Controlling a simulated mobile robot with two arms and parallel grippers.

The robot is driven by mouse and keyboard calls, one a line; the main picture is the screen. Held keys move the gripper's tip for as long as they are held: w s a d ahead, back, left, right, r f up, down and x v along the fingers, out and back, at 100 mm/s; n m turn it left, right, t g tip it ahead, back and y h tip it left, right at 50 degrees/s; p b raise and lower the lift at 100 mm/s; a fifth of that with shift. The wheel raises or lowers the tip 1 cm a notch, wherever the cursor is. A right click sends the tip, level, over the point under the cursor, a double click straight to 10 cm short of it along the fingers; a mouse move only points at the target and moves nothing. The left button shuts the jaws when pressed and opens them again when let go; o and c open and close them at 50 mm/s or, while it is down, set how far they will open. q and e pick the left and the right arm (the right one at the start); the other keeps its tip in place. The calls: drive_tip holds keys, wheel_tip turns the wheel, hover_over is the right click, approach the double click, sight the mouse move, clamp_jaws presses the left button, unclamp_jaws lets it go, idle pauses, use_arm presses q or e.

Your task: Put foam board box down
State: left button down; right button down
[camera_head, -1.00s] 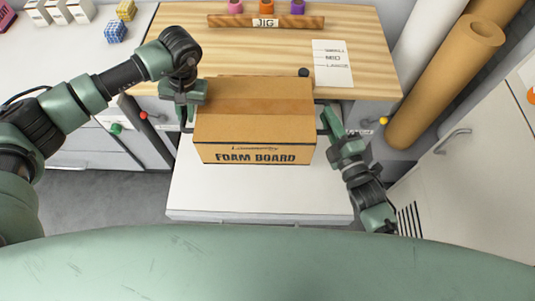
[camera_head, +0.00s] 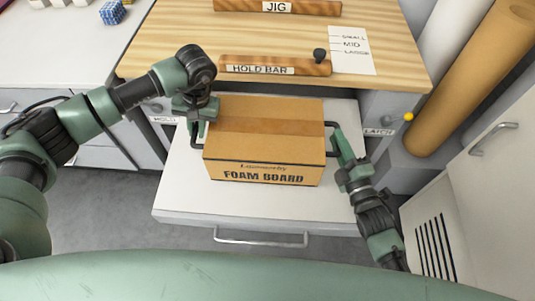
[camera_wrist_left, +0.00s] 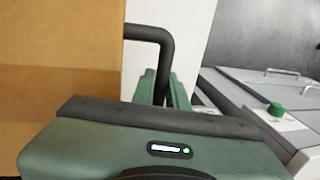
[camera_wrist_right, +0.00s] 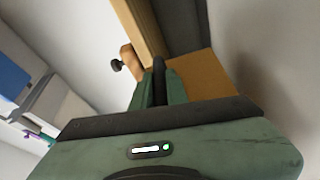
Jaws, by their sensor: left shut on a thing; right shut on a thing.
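The brown cardboard foam board box (camera_head: 262,150) is upright and closed, with its lettered side facing me. It is over the white pull-out surface (camera_head: 180,195) in front of the wooden bench; whether its underside touches that surface is hard to tell. My left gripper (camera_head: 193,128) is shut on the black handle at the box's left side. The left wrist view shows this handle (camera_wrist_left: 160,45) between the fingers beside the box (camera_wrist_left: 60,95). My right gripper (camera_head: 336,142) is shut on the black handle at the right side; the handle also shows in the right wrist view (camera_wrist_right: 159,80).
The wooden hold bar (camera_head: 300,67) with a black knob lies along the bench's front edge, just behind the box. A drawer handle (camera_head: 260,240) is in front.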

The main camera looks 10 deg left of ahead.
drive_tip(key=shift+r, duration=0.2)
use_arm(q)
drive_tip(key=shift+f, duration=0.15)
use_arm(e)
drive_tip(key=shift+f, duration=0.25)
